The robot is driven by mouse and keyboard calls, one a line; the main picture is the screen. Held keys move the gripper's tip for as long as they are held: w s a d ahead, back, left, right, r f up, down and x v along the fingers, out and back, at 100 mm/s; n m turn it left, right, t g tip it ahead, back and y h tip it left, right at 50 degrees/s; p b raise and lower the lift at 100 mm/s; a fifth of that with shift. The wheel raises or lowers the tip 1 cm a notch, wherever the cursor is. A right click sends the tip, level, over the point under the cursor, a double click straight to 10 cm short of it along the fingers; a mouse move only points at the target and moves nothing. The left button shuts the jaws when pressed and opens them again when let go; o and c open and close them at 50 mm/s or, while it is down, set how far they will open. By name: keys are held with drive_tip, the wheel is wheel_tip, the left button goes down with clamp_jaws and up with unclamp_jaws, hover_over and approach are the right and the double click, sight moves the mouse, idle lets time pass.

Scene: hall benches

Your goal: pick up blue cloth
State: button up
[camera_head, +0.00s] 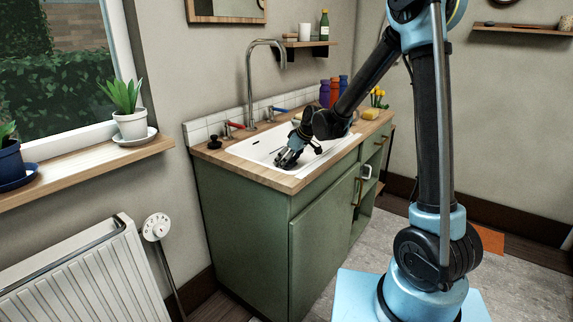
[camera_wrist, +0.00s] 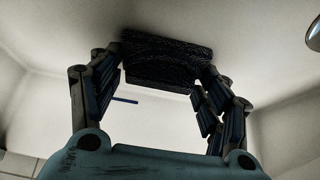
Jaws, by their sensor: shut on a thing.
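My gripper (camera_head: 287,159) reaches down into the white sink (camera_head: 250,148) in the head view. In the wrist view my gripper (camera_wrist: 165,75) is shut on a dark, rough-textured, folded piece, which I take to be the blue cloth (camera_wrist: 165,48). It looks almost black in the shade, so its blue does not show clearly. It spans between the two fingertips, with pale sink walls around it. In the head view the cloth cannot be made out behind the fingers.
A curved tap (camera_head: 252,85) with red and blue handles rises behind the sink. A thin blue strip (camera_wrist: 125,100) shows beyond the fingers. The sink rim surrounds my gripper.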

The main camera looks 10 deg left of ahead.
wheel_tip(320, 180, up, 10)
idle(0.6)
